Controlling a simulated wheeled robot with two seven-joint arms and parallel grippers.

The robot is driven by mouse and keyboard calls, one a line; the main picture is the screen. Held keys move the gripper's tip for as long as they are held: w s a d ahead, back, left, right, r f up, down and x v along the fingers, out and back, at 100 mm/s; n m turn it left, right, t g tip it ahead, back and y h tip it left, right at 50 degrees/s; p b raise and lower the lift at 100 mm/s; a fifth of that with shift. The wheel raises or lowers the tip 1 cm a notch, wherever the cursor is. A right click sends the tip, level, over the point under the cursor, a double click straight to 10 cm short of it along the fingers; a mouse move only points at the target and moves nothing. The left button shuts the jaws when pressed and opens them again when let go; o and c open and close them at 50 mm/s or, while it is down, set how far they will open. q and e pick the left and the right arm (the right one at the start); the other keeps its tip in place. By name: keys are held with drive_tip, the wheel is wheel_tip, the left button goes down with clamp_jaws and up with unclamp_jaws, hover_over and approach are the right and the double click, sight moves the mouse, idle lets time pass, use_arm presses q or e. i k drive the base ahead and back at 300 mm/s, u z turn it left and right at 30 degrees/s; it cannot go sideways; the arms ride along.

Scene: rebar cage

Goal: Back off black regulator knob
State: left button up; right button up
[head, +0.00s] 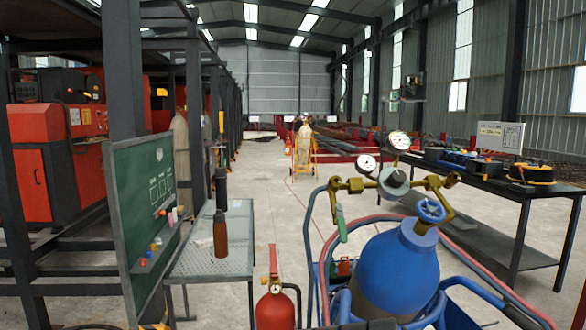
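A blue gas cylinder (397,270) stands at the right front, on a blue cart. A brass regulator (437,187) with two white-faced gauges sits at its top; one gauge (367,163) is at the left and the other (398,141) is higher. A round dark grey knob (393,181) faces me in the middle of the regulator, below the gauges. A blue valve handwheel (430,210) is at the right, above the cylinder neck. Neither of my grippers is in view, and nothing touches the knob.
Red and blue hoses (486,270) loop around the cylinder. A red extinguisher (275,308) stands left of it. A perforated metal table (206,262) and a green board (150,195) are at the left. A dark workbench (500,187) with tools is at the right.

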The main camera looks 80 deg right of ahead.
sight(397, 178)
drive_tip(key=k, duration=0.85)
drive_tip(key=z, duration=0.3)
